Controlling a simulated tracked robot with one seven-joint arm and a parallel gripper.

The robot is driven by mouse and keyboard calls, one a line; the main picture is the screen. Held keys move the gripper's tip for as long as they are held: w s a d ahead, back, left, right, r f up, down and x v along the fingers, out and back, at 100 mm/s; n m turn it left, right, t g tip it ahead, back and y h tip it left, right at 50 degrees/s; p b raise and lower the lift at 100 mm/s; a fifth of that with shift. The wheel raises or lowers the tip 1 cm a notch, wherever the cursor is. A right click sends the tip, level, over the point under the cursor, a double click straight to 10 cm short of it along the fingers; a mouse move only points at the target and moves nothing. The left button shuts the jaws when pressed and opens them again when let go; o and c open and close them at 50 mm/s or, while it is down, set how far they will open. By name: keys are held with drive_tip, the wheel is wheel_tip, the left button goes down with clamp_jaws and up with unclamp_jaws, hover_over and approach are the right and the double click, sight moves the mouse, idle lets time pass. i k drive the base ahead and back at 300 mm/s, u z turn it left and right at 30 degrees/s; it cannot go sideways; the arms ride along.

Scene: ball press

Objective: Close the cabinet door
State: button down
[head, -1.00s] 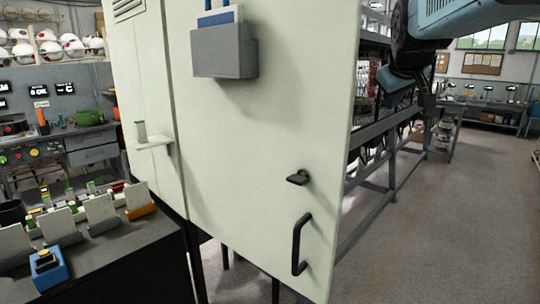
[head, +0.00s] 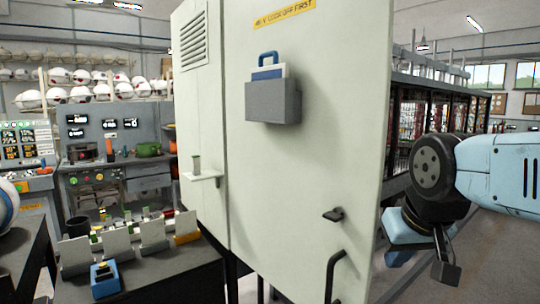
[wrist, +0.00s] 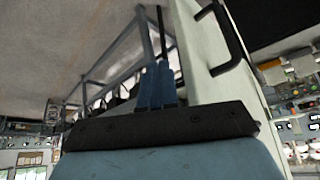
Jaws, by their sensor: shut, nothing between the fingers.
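The cabinet door (head: 300,170) is a large pale panel in the head view, with a grey pocket, a yellow label, a dark latch (head: 334,215) and a black bar handle (head: 332,278). Its free edge is on the right; how far it is open I cannot tell exactly. My gripper (wrist: 157,85) shows in the wrist view as two blue fingers held together, empty. It is beside the door's edge; the door and handle (wrist: 228,35) lie to its right, apart from the fingers as far as I can see. In the head view my arm is right of the door.
A dark table (head: 165,275) with white stands and a blue button box (head: 104,280) is at lower left. A metal rack frame (head: 440,95) stands behind the door on the right. Grey floor (head: 490,265) is open at lower right.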

sight(310, 143)
drive_tip(key=z, duration=0.15)
drive_tip(key=k, duration=0.45)
drive_tip(key=z, duration=1.85)
drive_tip(key=i, duration=0.25)
drive_tip(key=u, duration=3.15)
drive_tip(key=k, duration=0.1)
drive_tip(key=z, duration=1.1)
